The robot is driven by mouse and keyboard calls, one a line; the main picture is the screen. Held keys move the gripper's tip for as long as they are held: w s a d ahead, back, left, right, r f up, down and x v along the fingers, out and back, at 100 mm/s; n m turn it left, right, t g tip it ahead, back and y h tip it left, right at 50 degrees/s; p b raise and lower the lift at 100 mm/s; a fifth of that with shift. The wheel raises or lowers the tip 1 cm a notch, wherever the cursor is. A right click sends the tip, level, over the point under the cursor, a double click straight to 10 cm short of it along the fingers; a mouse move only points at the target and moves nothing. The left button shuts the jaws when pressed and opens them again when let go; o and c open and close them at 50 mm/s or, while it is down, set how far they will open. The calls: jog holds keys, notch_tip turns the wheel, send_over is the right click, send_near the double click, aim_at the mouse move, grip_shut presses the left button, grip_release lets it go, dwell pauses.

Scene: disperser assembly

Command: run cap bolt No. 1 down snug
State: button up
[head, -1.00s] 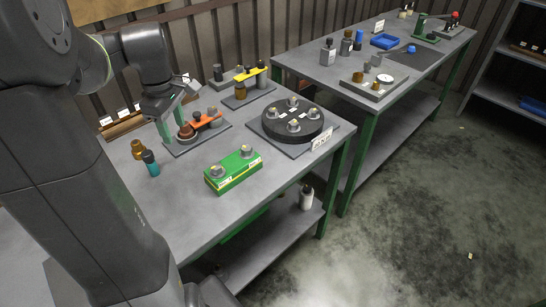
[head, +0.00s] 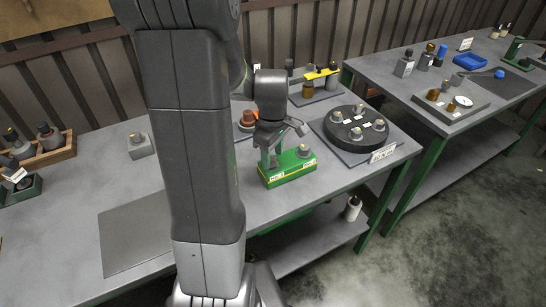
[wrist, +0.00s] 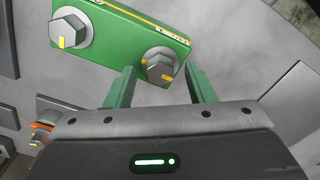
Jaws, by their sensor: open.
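A green block (head: 290,172) with a yellow stripe stands on the near bench. It carries two grey hex bolts with washers and yellow marks. In the wrist view one bolt (wrist: 160,66) lies between the tips of my gripper (wrist: 159,80), with a gap to each finger. The other bolt (wrist: 70,28) is at upper left. My gripper is open and empty. I cannot read which bolt is No. 1, nor tell the fingers' exact height.
A black round flange (head: 357,128) with several bolts sits on a plate to the right. An orange part (head: 243,125) is behind my arm. A yellow-topped fixture (head: 320,74) stands at the back. A grey mat (head: 130,235) lies bare at left.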

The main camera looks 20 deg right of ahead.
jog(key=shift+f, duration=0.9)
jog(key=shift+c, duration=0.4)
jog(key=c, duration=0.9)
